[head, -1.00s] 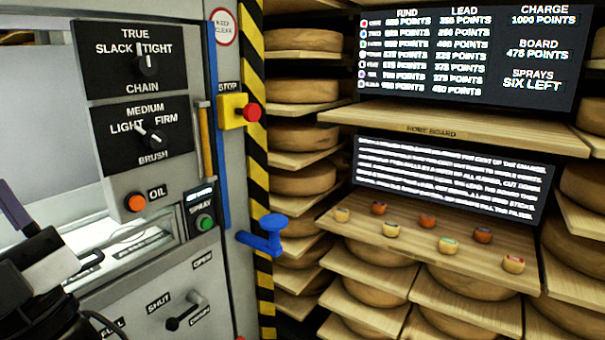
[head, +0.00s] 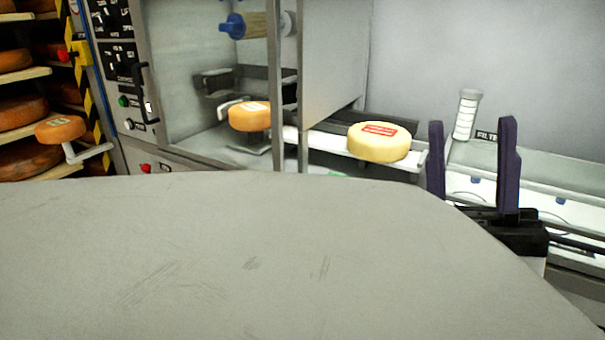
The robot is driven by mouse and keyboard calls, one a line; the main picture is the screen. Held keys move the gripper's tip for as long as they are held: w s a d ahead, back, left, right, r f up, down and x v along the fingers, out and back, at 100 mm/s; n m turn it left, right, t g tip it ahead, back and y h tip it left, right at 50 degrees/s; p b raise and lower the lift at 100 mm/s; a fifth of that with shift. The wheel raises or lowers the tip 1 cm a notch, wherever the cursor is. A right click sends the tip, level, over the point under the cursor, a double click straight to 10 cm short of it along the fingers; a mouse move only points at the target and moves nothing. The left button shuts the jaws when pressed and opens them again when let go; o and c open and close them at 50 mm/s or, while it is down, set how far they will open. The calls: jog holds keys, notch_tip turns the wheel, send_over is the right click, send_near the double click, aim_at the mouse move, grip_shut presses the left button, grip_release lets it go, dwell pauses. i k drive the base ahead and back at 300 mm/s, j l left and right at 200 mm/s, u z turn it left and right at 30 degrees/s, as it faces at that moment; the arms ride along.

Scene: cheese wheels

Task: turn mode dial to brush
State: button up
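The control side of the machine is at the upper left of the head view. An upper dial panel (head: 110,17) and a lower dial panel (head: 121,62) are black with white lettering too small to read. I cannot tell which one carries the mode dial, or where its pointer stands. My gripper (head: 472,122) is at the right, with two dark purple fingers upright and wide apart. It is empty and far from both panels.
A large grey scuffed surface (head: 220,255) fills the foreground. A yellow cheese (head: 380,145) with a red label and an orange cheese (head: 249,117) sit along the machine. Another orange cheese (head: 60,129) rests on a white bracket.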

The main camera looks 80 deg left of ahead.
aim_at(106, 21)
jog(key=u, duration=2.45)
